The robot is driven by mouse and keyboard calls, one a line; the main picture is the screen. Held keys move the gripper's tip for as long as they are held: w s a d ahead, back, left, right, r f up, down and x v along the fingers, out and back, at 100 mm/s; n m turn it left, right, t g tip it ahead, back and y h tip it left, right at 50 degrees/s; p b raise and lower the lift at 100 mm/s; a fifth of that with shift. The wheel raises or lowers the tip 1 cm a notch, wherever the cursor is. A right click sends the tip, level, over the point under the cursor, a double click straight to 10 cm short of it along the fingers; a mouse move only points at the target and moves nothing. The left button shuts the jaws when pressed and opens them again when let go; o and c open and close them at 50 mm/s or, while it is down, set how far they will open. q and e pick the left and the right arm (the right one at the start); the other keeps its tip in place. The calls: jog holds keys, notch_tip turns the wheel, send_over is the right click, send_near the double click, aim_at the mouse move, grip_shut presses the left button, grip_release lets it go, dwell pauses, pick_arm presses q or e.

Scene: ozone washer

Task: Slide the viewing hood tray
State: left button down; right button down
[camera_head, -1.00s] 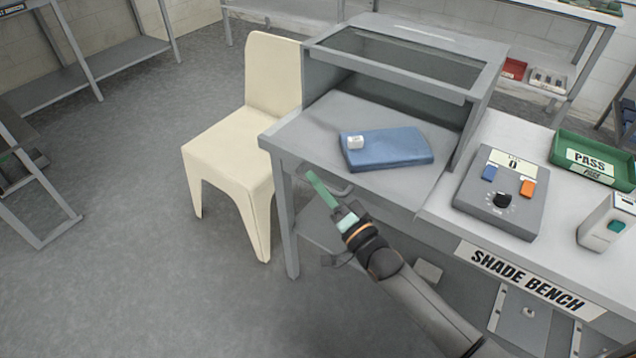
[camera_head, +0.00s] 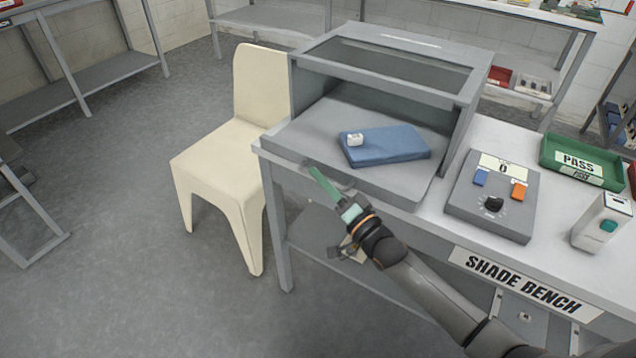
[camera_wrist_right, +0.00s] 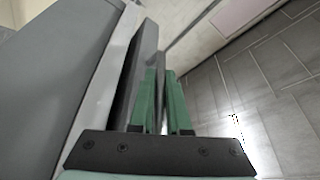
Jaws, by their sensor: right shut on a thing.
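The grey tray (camera_head: 300,136) lies under the open-fronted grey viewing hood (camera_head: 350,83) and sticks out at its front. A blue pad (camera_head: 395,146) with a small white block (camera_head: 354,139) on it rests on the tray. My right gripper (camera_head: 318,177) is at the tray's front edge, left of its middle. It is shut on what looks like the tray's front handle. The grip is partly hidden in the head view. In the right wrist view the green fingers (camera_wrist_right: 162,98) stand close together beside a grey bar (camera_wrist_right: 143,60). My left gripper is not in view.
A cream chair (camera_head: 225,160) stands close to the bench's left side. A grey control box (camera_head: 493,205), a green PASS tray (camera_head: 580,160) and a white device (camera_head: 603,222) sit on the bench to the right. The floor in front of the chair is clear.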

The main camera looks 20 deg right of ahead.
jog(key=c, duration=1.2)
grip_release()
jog(key=shift+o, duration=0.2)
jog(key=shift+s, duration=0.1)
jog(key=v, duration=1.2)
jog(key=shift+s+f+p, duration=0.15)
jog(key=shift+s+p, duration=0.05)
jog(key=shift+p, duration=0.2)
jog(key=shift+d, duration=0.15)
